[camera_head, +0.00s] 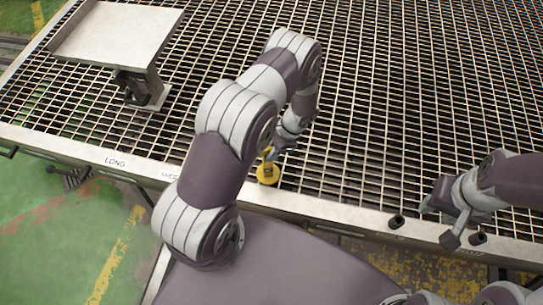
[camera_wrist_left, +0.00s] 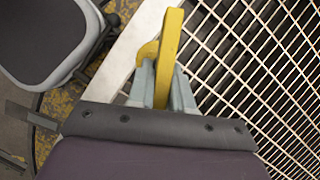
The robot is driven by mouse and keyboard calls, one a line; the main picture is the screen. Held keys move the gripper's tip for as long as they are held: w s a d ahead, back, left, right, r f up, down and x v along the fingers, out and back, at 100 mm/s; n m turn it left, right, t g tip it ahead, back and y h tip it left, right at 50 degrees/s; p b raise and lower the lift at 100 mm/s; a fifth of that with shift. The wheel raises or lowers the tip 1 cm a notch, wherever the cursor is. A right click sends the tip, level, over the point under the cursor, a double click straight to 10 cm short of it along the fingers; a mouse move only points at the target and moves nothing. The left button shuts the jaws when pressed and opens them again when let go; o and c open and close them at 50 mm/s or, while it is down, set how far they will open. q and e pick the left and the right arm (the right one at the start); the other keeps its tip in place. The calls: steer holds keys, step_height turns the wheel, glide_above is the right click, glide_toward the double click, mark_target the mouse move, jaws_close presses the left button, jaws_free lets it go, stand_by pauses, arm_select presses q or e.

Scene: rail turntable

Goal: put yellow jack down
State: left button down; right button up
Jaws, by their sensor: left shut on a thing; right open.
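The yellow jack (camera_head: 268,174) is at the front edge of the metal grating, by the plain strip along its near side. My left gripper (camera_head: 272,152) is shut on it. In the left wrist view the jack (camera_wrist_left: 168,55) stands between the two grey fingers of my left gripper (camera_wrist_left: 162,85), its long bar reaching past their tips. I cannot tell whether the jack touches the grating or strip. My right gripper (camera_head: 438,220) is open and empty at the right, over the front edge of the grating.
A grey metal plate on a stand (camera_head: 118,38) is on the grating at the upper left. The strip (camera_head: 110,158) along the front carries labels such as LONG. The grating (camera_head: 390,80) is otherwise mostly clear.

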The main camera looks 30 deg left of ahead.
mark_target(268, 167)
arm_select(q)
steer(key=shift+f+b, duration=0.35)
steer(key=shift+f, duration=1.65)
steer(key=c, duration=1)
jaws_free()
steer(key=shift+f, duration=0.15)
steer(key=shift+c, duration=0.2)
